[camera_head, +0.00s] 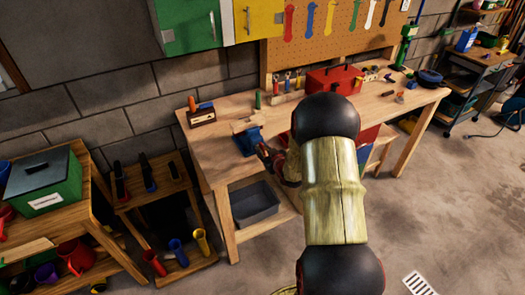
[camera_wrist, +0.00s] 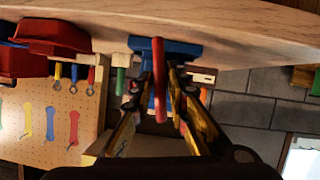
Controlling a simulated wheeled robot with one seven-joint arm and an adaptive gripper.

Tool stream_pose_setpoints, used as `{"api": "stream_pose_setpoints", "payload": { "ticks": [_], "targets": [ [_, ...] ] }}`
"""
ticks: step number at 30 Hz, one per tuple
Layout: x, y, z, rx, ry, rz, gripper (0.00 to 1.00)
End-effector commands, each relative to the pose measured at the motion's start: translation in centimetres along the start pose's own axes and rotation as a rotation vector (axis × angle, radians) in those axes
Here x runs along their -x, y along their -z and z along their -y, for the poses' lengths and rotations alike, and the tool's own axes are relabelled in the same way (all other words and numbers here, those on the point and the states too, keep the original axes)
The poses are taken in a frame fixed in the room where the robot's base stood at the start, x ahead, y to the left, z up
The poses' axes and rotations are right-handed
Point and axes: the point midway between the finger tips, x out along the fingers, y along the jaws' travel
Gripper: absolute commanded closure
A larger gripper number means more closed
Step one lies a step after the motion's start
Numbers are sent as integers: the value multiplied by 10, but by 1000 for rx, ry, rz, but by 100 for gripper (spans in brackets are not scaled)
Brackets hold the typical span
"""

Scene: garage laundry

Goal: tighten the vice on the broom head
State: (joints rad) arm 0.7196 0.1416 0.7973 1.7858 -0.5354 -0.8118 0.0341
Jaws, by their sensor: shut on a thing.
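The blue vice (camera_head: 247,143) is at the front edge of the wooden workbench. A pale wooden block (camera_head: 245,124), which looks like the broom head, sits at the top of the vice; whether the jaws touch it is unclear. My gripper (camera_head: 267,152) is at the front of the vice, partly covered by my arm. In the wrist view, my gripper (camera_wrist: 158,85) has its two fingers on either side of the red vice handle (camera_wrist: 159,65) and is shut on it. The blue vice body (camera_wrist: 185,48) is just beyond the fingertips.
A red toolbox (camera_head: 333,78) and small tools stand farther back on the workbench (camera_head: 215,150). A grey bin (camera_head: 254,203) is on the shelf below. A low stand with coloured cups (camera_head: 177,247) is at the left. Open concrete floor lies at the right.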

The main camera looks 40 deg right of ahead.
Motion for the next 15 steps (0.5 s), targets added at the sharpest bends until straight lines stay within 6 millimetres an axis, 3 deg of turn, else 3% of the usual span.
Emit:
{"api": "stream_pose_setpoints", "payload": {
  "ticks": [8,15],
  "targets": [
    [1,1,-1,-66,27,2,100],
    [2,1,-3,-224,92,5,100]
  ]
}}
